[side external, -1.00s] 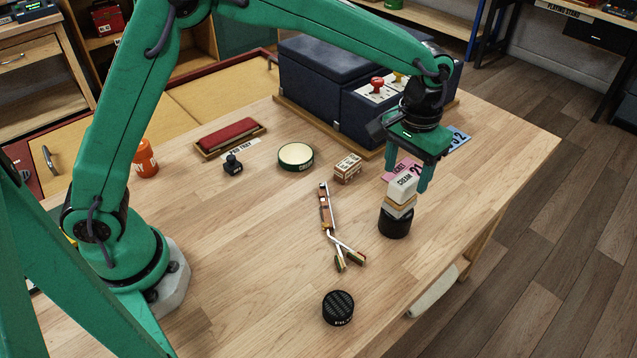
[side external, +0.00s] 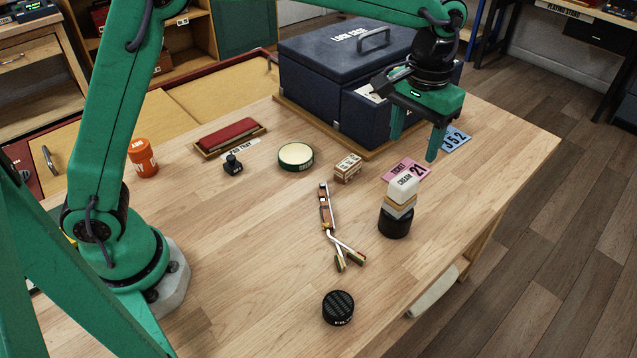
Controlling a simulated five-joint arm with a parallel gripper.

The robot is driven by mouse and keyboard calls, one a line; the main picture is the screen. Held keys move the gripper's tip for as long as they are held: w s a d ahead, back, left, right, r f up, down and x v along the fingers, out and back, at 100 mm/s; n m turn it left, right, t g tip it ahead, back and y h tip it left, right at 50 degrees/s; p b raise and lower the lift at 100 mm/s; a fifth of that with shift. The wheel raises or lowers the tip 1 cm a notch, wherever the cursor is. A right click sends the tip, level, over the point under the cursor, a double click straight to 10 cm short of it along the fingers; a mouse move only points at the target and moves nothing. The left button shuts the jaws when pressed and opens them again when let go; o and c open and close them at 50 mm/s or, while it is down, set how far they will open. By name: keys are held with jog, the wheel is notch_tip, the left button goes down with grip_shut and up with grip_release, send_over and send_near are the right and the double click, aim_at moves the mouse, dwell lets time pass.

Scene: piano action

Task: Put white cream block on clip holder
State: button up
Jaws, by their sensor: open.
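The white cream block (side external: 403,189), marked "CREAM", sits at the top of a small stack. Tan and white layers (side external: 399,208) lie under it, on a short black round base (side external: 395,226). The block looks upright and slightly turned. No part is labelled as a clip holder, so I cannot tell for certain which part that is. My gripper (side external: 414,150) is open and empty, fingers pointing down, above and behind the stack in the picture. It is apart from the block.
A pink ticket (side external: 405,171) and blue card (side external: 455,139) lie behind the stack. A small box (side external: 348,168), a hinged clip-like tool (side external: 326,208), a green-rimmed round tin (side external: 296,156) and a black round tin (side external: 338,308) stand around it. The lock case (side external: 320,90) is behind.

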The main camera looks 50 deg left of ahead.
jog(key=shift+a, duration=0.1)
jog(key=s+a+r+t, duration=0.2)
jog(key=s+a+r, duration=0.2)
jog(key=s+a, duration=0.45)
jog(key=s+a+r+t, duration=0.2)
jog(key=s+a+r, duration=0.1)
jog(key=s+a, duration=0.5)
jog(key=s+a+f+t, duration=0.1)
jog(key=s+a+f, duration=0.2)
jog(key=s, duration=0.4)
jog(key=shift+a+f+t, duration=0.2)
jog(key=shift+a+t, duration=0.1)
jog(key=shift+a, duration=0.6)
